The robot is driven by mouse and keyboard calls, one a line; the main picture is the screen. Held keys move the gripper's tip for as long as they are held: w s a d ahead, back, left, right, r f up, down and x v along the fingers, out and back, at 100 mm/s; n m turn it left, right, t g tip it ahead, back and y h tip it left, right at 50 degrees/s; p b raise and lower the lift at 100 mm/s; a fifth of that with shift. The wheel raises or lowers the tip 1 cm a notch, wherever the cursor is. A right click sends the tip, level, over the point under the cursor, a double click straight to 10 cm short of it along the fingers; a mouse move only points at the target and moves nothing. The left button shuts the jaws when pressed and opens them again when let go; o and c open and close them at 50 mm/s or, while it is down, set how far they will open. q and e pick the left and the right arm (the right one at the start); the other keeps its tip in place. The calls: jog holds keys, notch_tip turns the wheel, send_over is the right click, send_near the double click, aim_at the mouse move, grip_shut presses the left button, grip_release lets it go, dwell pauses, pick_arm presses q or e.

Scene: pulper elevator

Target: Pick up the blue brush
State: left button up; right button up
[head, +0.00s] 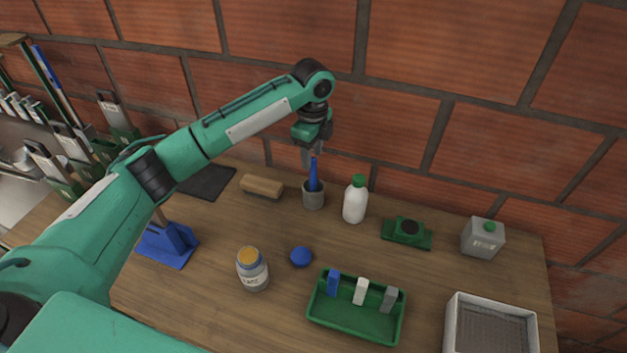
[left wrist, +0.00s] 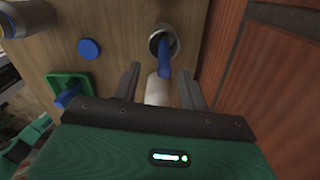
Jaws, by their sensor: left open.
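The blue brush (head: 313,174) stands upright in a small grey cup (head: 314,198) at the back of the wooden table, near the brick wall. My left gripper (head: 312,155) is above it, pointing down, with its fingers close to the brush's top end. In the left wrist view the open fingers (left wrist: 157,88) are apart, and the blue brush (left wrist: 163,60) leans out of the cup (left wrist: 162,33) toward the space between them. I cannot tell whether the fingers touch it. My right gripper is not in view.
A white bottle with a green cap (head: 355,201) stands just right of the cup, and a wooden block (head: 262,186) lies to its left. A green tray (head: 351,325), a jar (head: 252,270) and a blue round object (head: 301,257) are nearer. The brick wall (head: 400,130) is close behind.

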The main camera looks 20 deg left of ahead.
aim_at(313, 167)
pick_arm(q)
jog(key=shift+f, duration=0.5)
jog(key=f, duration=0.1)
jog(key=f+p, duration=0.1)
jog(key=f, duration=0.1)
jog(key=f+p, duration=0.1)
jog(key=shift+w+f, duration=0.2)
jog(key=shift+w, duration=0.1)
jog(key=shift+f, duration=0.25)
grip_shut()
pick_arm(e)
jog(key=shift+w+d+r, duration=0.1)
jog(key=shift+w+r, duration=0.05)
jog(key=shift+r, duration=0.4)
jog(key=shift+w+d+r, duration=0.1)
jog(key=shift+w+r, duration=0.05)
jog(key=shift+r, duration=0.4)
